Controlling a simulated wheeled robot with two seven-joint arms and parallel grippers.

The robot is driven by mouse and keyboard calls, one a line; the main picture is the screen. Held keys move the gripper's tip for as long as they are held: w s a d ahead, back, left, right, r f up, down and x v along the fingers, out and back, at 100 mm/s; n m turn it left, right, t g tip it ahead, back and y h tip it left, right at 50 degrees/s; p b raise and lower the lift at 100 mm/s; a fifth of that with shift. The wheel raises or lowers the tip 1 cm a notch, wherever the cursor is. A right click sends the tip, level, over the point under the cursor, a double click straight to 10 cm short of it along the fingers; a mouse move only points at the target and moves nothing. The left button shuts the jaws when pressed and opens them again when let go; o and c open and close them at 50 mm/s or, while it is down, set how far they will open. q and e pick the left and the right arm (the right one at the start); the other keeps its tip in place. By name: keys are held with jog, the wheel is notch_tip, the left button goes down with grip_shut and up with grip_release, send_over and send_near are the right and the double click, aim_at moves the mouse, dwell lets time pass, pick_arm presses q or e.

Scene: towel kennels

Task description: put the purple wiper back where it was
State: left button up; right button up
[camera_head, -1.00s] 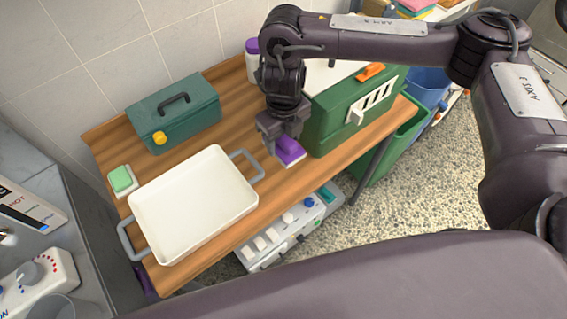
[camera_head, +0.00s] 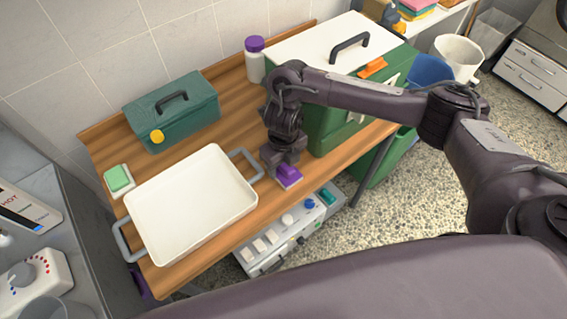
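The purple wiper (camera_head: 289,174) has a purple top and a pale underside. It is at the front edge of the wooden table (camera_head: 222,97), between the white tray and the large green box. My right gripper (camera_head: 280,168) points down at it, with its fingers against the purple top. The fingers partly hide the wiper, but it has moved along with the gripper, so the gripper looks shut on it. I cannot tell whether the wiper touches the table or is just above it. My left gripper is not in view.
The white tray (camera_head: 190,205) with grey handles is left of the wiper. The large green box (camera_head: 327,128) is close on the right.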

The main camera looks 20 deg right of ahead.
jog(key=o, duration=0.5)
jog(key=shift+f, duration=0.1)
jog(key=shift+c, duration=0.2)
notch_tip(320, 180, up, 12)
jog(key=p, duration=0.1)
dwell(0.5)
